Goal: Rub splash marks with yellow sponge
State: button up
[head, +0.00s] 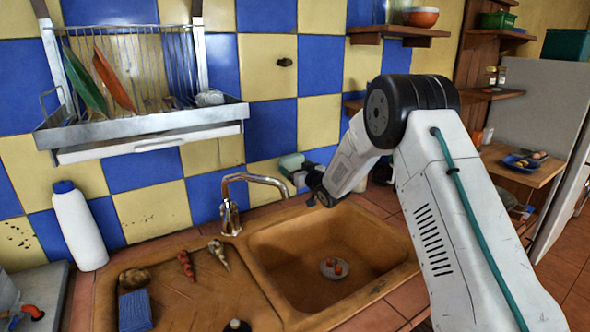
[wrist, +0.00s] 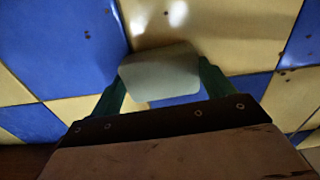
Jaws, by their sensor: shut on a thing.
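My gripper (head: 301,172) is near the tiled wall behind the sink, to the right of the faucet. It is shut on a pale, grey-green looking block (head: 291,161), probably the sponge; its colour does not read clearly as yellow. In the wrist view the block (wrist: 160,76) sits between the two green fingers, facing the tiles; I cannot tell whether it touches them. Small dark splash marks (wrist: 140,23) show on a yellow tile above the block, with more on the blue tile at left. Other dark specks (head: 18,236) mark a yellow tile at far left in the head view.
The faucet (head: 231,205) stands close left of my gripper, over the brown sink (head: 290,262). A dish rack (head: 150,125) hangs on the wall. A white bottle (head: 80,228) and a blue sponge-like block (head: 135,311) are at left. A shelf (head: 398,32) is above right.

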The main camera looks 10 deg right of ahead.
jog(key=d, duration=0.1)
jog(key=w+d, duration=0.1)
jog(key=d, duration=0.1)
jog(key=shift+d, duration=0.1)
jog(key=shift+s+a+r, duration=0.1)
jog(key=shift+s+a, duration=0.15)
jog(key=shift+a, duration=0.8)
jog(key=shift+s+a, duration=0.25)
jog(key=shift+a, duration=0.75)
jog(key=shift+s, duration=0.4)
jog(key=v, duration=0.5)
jog(key=shift+d, duration=0.35)
